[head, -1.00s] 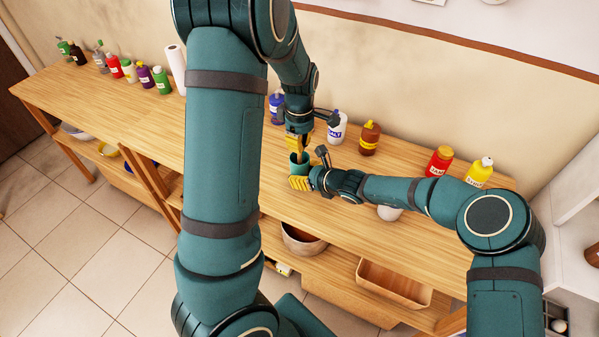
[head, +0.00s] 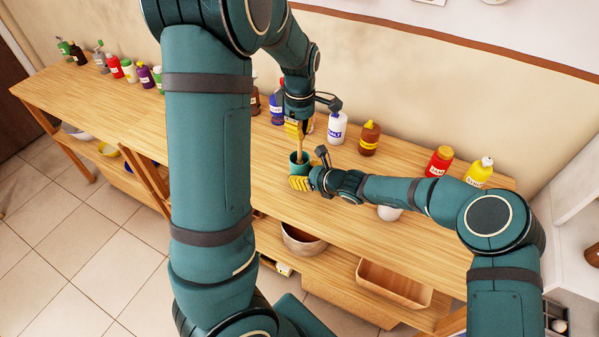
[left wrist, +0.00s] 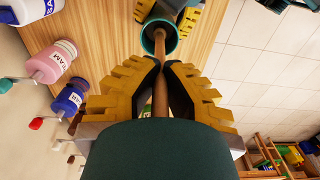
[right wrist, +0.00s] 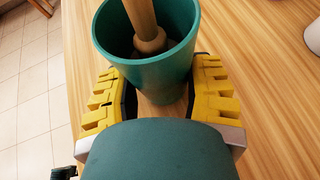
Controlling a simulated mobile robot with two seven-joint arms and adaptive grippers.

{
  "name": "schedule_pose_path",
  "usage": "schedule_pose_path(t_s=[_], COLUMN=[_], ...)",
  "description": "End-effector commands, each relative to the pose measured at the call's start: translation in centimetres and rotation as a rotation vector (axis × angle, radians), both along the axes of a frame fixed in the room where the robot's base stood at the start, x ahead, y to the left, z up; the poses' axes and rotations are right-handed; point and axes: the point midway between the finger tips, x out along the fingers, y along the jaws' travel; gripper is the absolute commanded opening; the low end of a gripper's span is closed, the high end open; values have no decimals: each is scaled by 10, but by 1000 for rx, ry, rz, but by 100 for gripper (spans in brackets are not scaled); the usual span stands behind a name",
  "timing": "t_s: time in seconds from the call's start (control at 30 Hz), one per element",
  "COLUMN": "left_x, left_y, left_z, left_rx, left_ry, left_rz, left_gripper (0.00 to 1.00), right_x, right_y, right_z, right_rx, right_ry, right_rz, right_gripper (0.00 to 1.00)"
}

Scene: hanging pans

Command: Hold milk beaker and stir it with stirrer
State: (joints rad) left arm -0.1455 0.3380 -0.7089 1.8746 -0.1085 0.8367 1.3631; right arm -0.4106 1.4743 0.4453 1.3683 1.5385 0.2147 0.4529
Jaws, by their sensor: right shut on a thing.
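The teal milk beaker (head: 297,170) stands upright near the front edge of the wooden table. My right gripper (head: 301,183) is shut around its sides, and the right wrist view shows a finger on each side of the beaker (right wrist: 165,75). The wooden stirrer (head: 300,144) stands nearly upright with its lower end inside the beaker; its thicker end shows in the right wrist view (right wrist: 150,40). My left gripper (head: 296,128) is above the beaker, shut on the stirrer's handle, as the left wrist view (left wrist: 161,68) shows. The milk cannot be made out.
Blue (head: 277,108), white (head: 337,127), brown (head: 369,138), red (head: 439,161) and yellow (head: 479,171) bottles stand along the back of the table. More bottles stand at the far left. A bowl (head: 303,239) and a wooden tray (head: 394,283) are on the lower shelf.

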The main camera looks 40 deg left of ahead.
Motion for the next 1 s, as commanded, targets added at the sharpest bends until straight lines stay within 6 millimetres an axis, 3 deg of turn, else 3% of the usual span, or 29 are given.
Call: schedule_pose_path(t_s=[0.8,1.0], left_x=[0,0], left_y=[0,0], left_z=[59,67], left_rx=[0,1], left_ry=[-2,-1], left_rz=[-1,-1], left_gripper=[0,0], right_x=[0,0], right_y=[0,0], right_z=[0,0], right_rx=[0,0], right_ry=[0,0], right_rz=[0,0], right_gripper=[16,16])
